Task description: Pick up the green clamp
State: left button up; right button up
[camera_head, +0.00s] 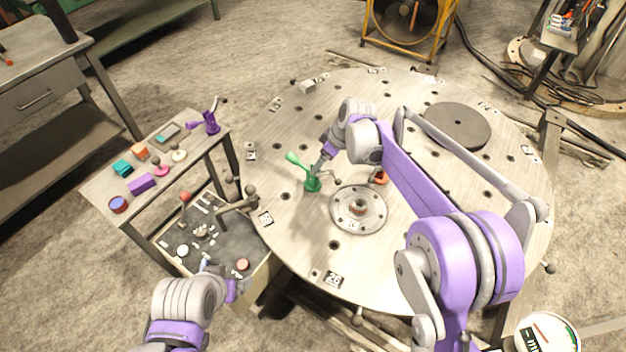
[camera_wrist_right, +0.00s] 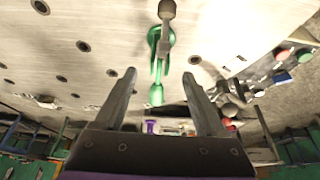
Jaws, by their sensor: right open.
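The green clamp (camera_head: 313,184) stands on the large round metal table (camera_head: 300,240), left of the flanged disc, its handle pointing up and left. My right gripper (camera_head: 318,166) is close beside it in the head view, partly overlapping it. In the right wrist view the green clamp (camera_wrist_right: 157,94) lies ahead of and between the open, empty fingers of my right gripper (camera_wrist_right: 159,74); I cannot tell whether they touch it. My left gripper (camera_head: 222,272) is low at the front left, over the tray of small parts; its jaws are too small to read.
A flanged disc (camera_head: 344,219) and a dark round plate (camera_head: 456,126) lie on the round table. An orange part (camera_head: 379,177) sits beside my right arm. A side bench (camera_head: 95,190) holds coloured blocks and a purple clamp (camera_head: 211,121). A parts tray (camera_head: 258,272) is below it.

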aim_at(313, 180)
jog(key=x, duration=0.8)
jog(key=shift+f, duration=0.25)
grip_shut()
